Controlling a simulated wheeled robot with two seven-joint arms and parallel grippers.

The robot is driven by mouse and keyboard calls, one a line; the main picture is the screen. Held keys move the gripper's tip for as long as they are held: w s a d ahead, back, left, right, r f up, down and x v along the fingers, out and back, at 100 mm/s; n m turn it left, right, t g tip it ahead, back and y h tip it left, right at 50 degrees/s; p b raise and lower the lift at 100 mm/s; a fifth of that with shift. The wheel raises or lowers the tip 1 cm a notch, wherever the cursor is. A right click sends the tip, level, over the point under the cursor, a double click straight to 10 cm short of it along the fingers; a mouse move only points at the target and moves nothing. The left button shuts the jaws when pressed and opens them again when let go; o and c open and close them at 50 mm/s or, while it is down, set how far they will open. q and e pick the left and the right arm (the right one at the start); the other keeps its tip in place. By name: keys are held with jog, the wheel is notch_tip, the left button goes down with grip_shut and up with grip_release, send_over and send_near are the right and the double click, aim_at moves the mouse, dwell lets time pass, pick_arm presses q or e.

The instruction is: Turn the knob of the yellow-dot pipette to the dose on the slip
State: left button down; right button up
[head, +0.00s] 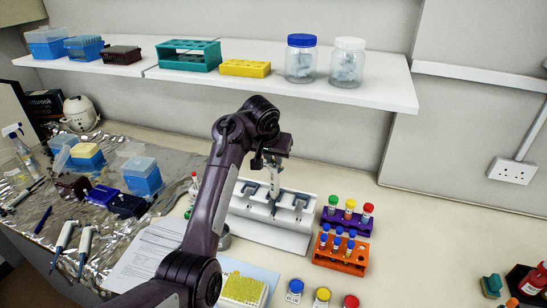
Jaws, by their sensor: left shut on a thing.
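My left gripper (272,160) is over the white pipette stand (262,232), its jaws pointing down and shut on the top of a pale pipette (275,184). The pipette is upright at the stand's middle; the gripper hides its knob, and I cannot make out a yellow dot or a dose reading. A printed sheet (140,262) lies on the bench left of my arm; its text is too small to read, and I cannot tell whether it is the slip. My right gripper is not in view.
Purple (346,222) and orange (341,254) tube racks stand close right of the stand. Several capped vials and a yellow tip box (243,290) are in front. Two more pipettes lie on foil at left. A loaded shelf (380,91) runs behind. Bench at right is mostly clear.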

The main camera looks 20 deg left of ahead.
pick_arm(q)
jog(key=shift+a+m+h, duration=0.15)
jog(key=shift+m+h, duration=0.45)
jog(key=shift+m, duration=0.7)
jog(key=shift+w+a+m+g+h, duration=0.1)
jog(key=shift+m+g+h, duration=0.35)
jog(key=shift+m, duration=0.95)
jog(key=shift+r+m+h, duration=0.1)
jog(key=shift+m+h, duration=0.25)
jog(key=shift+m, duration=0.25)
jog(key=c, duration=1.5)
grip_release()
